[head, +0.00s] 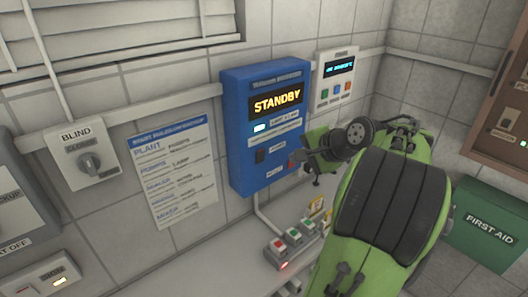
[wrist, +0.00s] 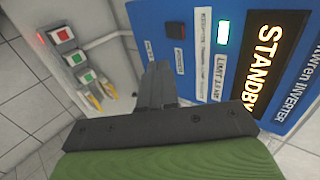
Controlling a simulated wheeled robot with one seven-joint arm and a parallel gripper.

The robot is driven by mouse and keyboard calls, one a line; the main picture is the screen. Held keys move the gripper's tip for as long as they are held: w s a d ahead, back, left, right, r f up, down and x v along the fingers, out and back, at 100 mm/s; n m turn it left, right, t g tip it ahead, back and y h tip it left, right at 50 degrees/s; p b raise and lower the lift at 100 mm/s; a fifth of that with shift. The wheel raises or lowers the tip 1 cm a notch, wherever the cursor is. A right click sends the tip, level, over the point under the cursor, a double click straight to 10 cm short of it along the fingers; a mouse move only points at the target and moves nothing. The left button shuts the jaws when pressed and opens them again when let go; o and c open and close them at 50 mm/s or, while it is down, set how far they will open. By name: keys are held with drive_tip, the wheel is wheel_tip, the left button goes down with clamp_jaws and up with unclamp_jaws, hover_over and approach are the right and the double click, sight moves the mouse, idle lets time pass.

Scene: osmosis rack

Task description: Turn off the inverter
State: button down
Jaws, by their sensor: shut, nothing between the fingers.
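The blue inverter (head: 265,120) is mounted on the wall in the middle of the head view; its display (head: 277,102) reads STANDBY in amber. A lit indicator (head: 260,128) sits below the display, and a black switch (head: 260,156) lower on the face. In the wrist view the inverter (wrist: 205,14) appears turned sideways, with the STANDBY display (wrist: 264,60), a bright green-white light (wrist: 223,32) and the black switch (wrist: 179,60). My gripper (wrist: 158,72) is shut and empty in front of the inverter's lower part, close to the switch. In the head view my gripper (head: 302,161) overlaps the inverter's lower right edge. Contact cannot be told.
A row of push buttons (head: 279,247) on a box lies below the inverter; it also shows in the wrist view (wrist: 75,60). A white panel (head: 337,78) hangs to the right. A notice (head: 170,170) and BLIND switch (head: 88,160) are to the left. A first aid box (head: 488,225) stands right.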

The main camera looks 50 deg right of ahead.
sight(262, 151)
drive_tip(key=x, duration=0.4)
drive_tip(key=w+r+x, duration=0.1)
drive_tip(key=x, duration=0.3)
drive_tip(key=r+b+x, duration=0.1)
drive_tip(key=x, duration=0.3)
drive_tip(key=shift+w+d+f, duration=0.25)
drive_tip(key=shift+w, duration=0.45)
drive_tip(key=shift+w+r+g+p, duration=0.3)
drive_tip(key=shift+r+p, duration=0.15)
drive_tip(key=shift+p, duration=0.8)
drive_tip(key=shift+d+f, duration=0.1)
drive_tip(key=shift+f, duration=0.2)
drive_tip(key=shift+r+p, duration=0.65)
drive_tip(key=shift+r, duration=0.2)
drive_tip(key=shift+s, duration=0.1)
